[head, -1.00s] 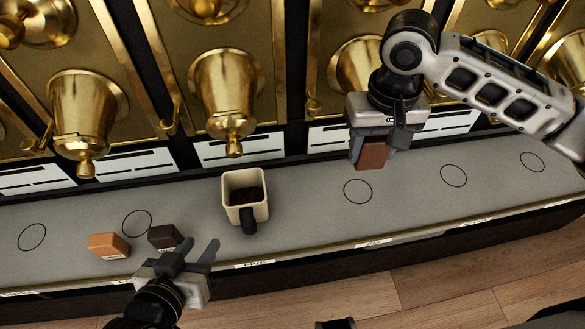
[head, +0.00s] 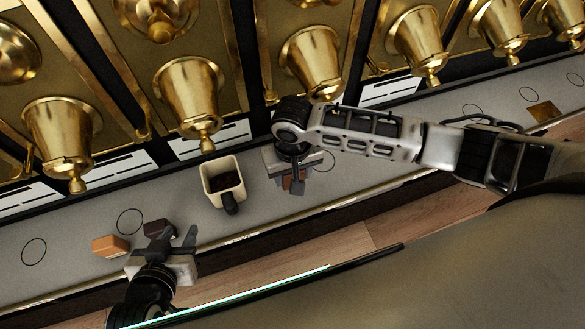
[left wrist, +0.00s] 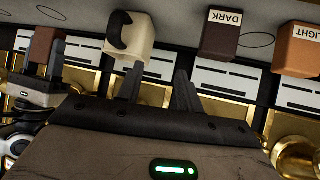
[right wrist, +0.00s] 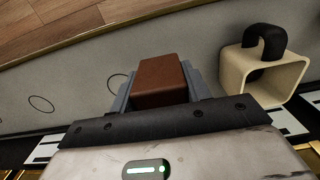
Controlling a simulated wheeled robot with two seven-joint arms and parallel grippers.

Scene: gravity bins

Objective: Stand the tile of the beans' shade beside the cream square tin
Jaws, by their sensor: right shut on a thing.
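The cream square tin (head: 211,172) stands on the grey shelf with dark brown beans (head: 222,184) inside and a black handle towards me. My right gripper (head: 293,182) is shut on a reddish-brown tile (right wrist: 160,80), just right of the tin in the head view and apart from it. I cannot tell whether this tile touches the shelf. A tile marked DARK (left wrist: 221,38) and an orange tile marked LIGHT (left wrist: 299,48) stand left of the tin in the head view. My left gripper (head: 182,236) is open and empty, beside the dark tile (head: 157,228) and partly hiding it.
Brass bell-shaped bin spouts (head: 188,90) hang in a row behind the shelf, with white label cards (head: 210,139) below them. The shelf's front edge drops to a wooden floor (head: 340,240).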

